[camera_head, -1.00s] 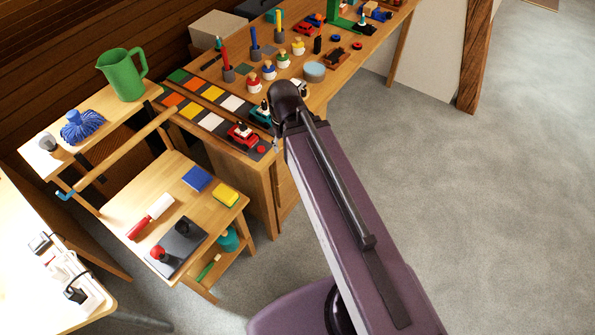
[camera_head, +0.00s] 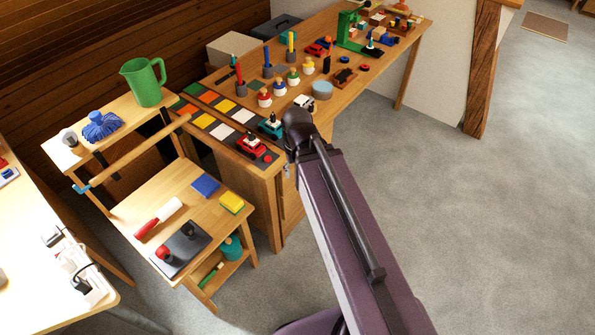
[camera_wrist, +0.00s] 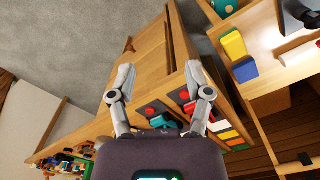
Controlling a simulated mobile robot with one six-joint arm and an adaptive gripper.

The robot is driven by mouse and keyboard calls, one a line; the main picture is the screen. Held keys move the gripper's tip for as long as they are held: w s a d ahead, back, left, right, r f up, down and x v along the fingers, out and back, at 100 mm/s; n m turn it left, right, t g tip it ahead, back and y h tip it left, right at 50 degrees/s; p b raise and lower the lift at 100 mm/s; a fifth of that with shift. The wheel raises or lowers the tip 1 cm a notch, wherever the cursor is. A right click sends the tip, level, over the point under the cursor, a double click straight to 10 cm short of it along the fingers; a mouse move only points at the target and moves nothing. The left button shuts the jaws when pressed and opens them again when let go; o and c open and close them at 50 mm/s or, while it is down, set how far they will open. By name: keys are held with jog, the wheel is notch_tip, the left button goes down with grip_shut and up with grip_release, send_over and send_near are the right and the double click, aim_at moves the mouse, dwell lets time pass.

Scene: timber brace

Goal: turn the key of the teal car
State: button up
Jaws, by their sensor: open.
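The teal car (camera_head: 270,127) stands on the near end of the wooden workbench, beside the coloured tiles, with a dark upright piece on top. I cannot make out whether that piece is its key. In the wrist view a teal shape that looks like this car (camera_wrist: 165,119) shows low between the fingers, partly hidden by my gripper's body. My gripper (camera_wrist: 160,72) is open and empty, its fingers spread apart, with the bench front beyond them. In the head view my arm ends just right of the teal car, and the fingers are not clear there.
A red car (camera_head: 251,147) stands close to the left of the teal car. Pegs, a light-blue round tin (camera_head: 322,89) and a green press-like stand (camera_head: 350,30) occupy the bench further back. A side table (camera_head: 178,205) stands front left. Grey floor at right is open.

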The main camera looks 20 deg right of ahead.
jog(key=shift+w, duration=0.1)
jog(key=t+p, duration=0.4)
jog(key=p, duration=0.2)
send_near(273, 115)
jog(key=v, duration=0.3)
jog(key=shift+s+a+t+b, duration=0.1)
jog(key=shift+s+t+b, duration=0.2)
jog(key=shift+s, duration=0.05)
jog(key=shift+f, duration=0.1)
jog(key=b+x, duration=1.2)
jog(key=x, duration=0.1)
jog(key=shift+w+f+b, duration=0.1)
jog(key=shift+f+b, duration=0.15)
jog(key=shift+b, duration=0.15)
jog(key=shift+c, duration=0.3)
grip_shut()
